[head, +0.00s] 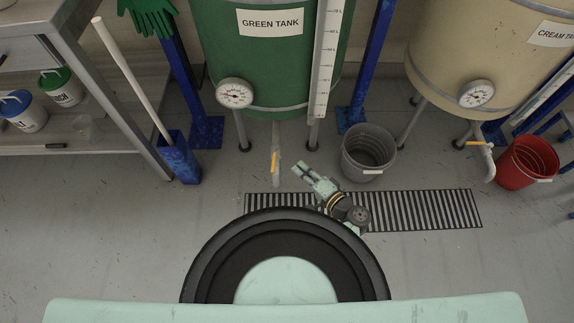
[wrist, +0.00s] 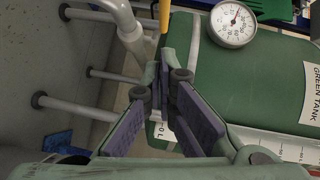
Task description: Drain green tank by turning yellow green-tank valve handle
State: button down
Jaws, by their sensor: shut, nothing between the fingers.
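The green tank (head: 265,75) stands at the back centre on legs, with its sign and a round gauge. A grey drain pipe (head: 277,178) hangs under it, with the yellow valve handle (head: 275,160) on the pipe pointing roughly down. My gripper (head: 299,168) is just right of the handle, shut and empty. In the wrist view the yellow handle (wrist: 164,14) shows just beyond the shut fingertips (wrist: 168,66), beside the pipe (wrist: 132,36). I cannot tell whether the fingertips touch the handle.
A grey bucket (head: 368,150) stands close right of my gripper. A floor grate (head: 430,209) lies below the tank. The cream tank (head: 480,50) with its own yellow handle and a red bucket (head: 528,162) are right. A blue holder (head: 179,160) with a white pole stands left.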

aim_at(274, 159)
jog(key=shift+w+a+f+p, duration=0.2)
jog(key=shift+w+a+p, duration=0.05)
jog(key=shift+a, duration=0.55)
jog(key=shift+w+a+f+p, duration=0.15)
jog(key=shift+w+a+p, duration=0.1)
jog(key=shift+a, duration=0.55)
jog(key=shift+w+a+f+p, duration=0.2)
jog(key=shift+w+a, duration=0.05)
jog(key=shift+a, duration=0.55)
jog(key=shift+s+a+h, duration=0.1)
jog(key=shift+h, duration=0.2)
